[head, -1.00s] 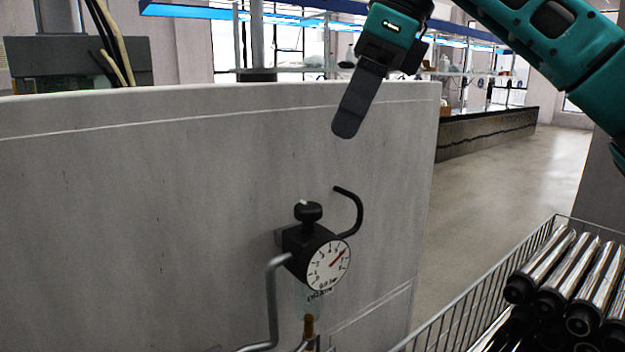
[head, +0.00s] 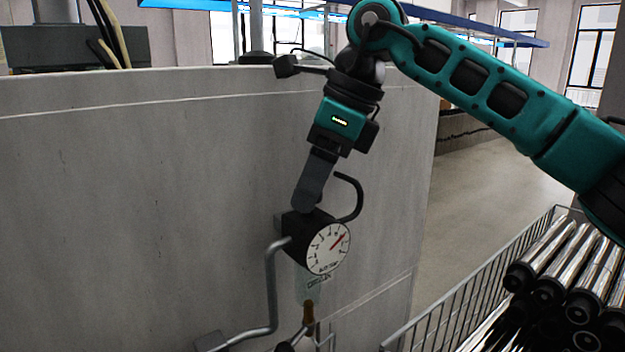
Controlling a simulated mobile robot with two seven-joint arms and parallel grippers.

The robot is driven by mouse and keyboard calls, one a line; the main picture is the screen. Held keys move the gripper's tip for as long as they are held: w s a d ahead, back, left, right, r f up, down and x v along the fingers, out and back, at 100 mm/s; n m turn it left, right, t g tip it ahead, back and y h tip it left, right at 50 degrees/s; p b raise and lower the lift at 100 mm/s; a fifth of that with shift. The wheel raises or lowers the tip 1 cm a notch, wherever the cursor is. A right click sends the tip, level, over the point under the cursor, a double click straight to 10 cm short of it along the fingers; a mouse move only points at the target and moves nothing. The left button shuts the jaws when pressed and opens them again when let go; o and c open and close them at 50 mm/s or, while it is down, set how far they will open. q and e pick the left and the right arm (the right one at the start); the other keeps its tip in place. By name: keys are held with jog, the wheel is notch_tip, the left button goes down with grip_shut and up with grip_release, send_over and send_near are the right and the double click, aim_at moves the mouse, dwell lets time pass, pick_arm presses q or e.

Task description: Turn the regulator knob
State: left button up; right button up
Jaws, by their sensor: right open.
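The regulator (head: 296,230) is a black block on the grey panel, with a round white dial gauge (head: 328,248) on its front. Its knob is hidden behind the fingers of my right gripper (head: 306,203). The gripper points down from above, with its fingertips right at the top of the regulator where the knob sits. I cannot tell whether the fingers touch the knob. The gripper is open, though from this side the fingers overlap. My left gripper is not in view.
A black curved hook (head: 354,197) rises just right of the fingertips. A bent grey pipe (head: 271,290) runs down at the left of the regulator. A wire basket (head: 440,312) with several shiny tubes (head: 560,270) stands at the lower right. The grey panel (head: 130,220) is clear at the left.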

jog(key=shift+f, duration=0.1)
jog(key=shift+c, duration=1.3)
jog(key=c, duration=0.8)
